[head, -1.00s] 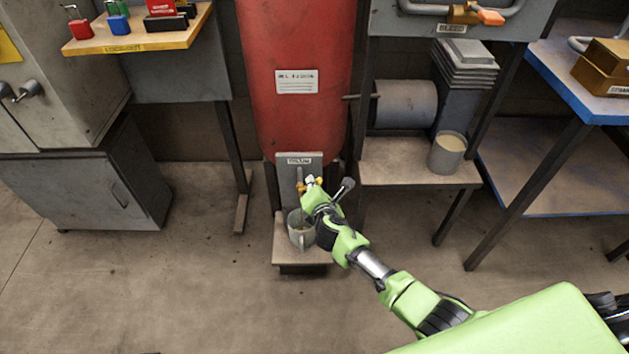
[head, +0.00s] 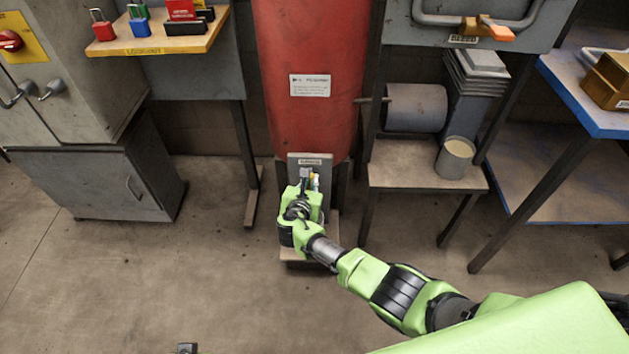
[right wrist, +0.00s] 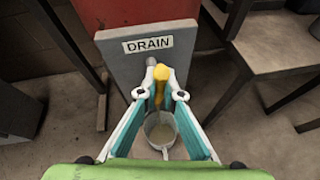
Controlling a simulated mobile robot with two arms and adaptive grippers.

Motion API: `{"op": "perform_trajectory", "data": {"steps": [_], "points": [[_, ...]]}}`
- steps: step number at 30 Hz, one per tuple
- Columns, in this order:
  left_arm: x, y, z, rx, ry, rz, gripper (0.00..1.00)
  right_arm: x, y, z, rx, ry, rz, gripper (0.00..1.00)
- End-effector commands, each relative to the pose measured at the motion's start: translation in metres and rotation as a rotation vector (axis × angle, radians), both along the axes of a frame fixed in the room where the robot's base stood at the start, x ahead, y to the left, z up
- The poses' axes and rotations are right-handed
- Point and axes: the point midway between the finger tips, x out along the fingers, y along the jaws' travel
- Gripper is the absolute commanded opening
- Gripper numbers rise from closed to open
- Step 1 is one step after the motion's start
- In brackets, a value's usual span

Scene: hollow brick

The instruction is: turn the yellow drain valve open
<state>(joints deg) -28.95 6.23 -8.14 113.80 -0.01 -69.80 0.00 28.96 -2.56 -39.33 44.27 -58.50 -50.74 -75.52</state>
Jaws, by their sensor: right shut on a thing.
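The yellow drain valve (right wrist: 160,76) shows in the right wrist view, below the DRAIN label on a grey plate (right wrist: 125,70). Its yellow handle points down the picture, between the fingertips of my right gripper (right wrist: 163,92). The right gripper is shut on the handle. In the head view the right gripper (head: 310,182) is in front of the grey plate at the foot of the red tank (head: 305,120), and the valve is mostly hidden behind it. A metal cup (right wrist: 160,130) with pale liquid stands below the valve. My left gripper cannot be made out.
A low stand (head: 293,255) is under the drain. To the right is a side table (head: 400,178) with a grey can (head: 455,158). A blue-edged bench (head: 590,110) is further right, a grey cabinet (head: 105,185) left.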

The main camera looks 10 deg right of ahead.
Motion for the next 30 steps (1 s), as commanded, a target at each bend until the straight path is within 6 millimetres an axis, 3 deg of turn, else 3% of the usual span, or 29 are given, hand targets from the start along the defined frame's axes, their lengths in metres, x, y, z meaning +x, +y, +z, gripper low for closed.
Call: {"op": "perform_trajectory", "data": {"steps": [23, 24, 26, 30], "points": [[0.001, 0.0, 0.012, -0.001, -0.005, 0.002, 0.85, 0.001, 0.006, -0.002, -0.103, 0.032, 0.002, 0.0], [0.001, 0.0, 0.012, -0.002, -0.006, 0.002, 0.85, 0.001, 0.006, -0.002, -0.103, 0.032, 0.002, 0.12], [0.001, 0.0, 0.012, -0.002, -0.006, 0.002, 0.85, 0.001, 0.006, -0.001, -0.103, 0.032, 0.002, 0.25], [0.001, 0.0, 0.011, 0.0, -0.005, 0.002, 0.85, 0.001, 0.006, -0.001, -0.102, 0.031, 0.001, 0.25]]}}
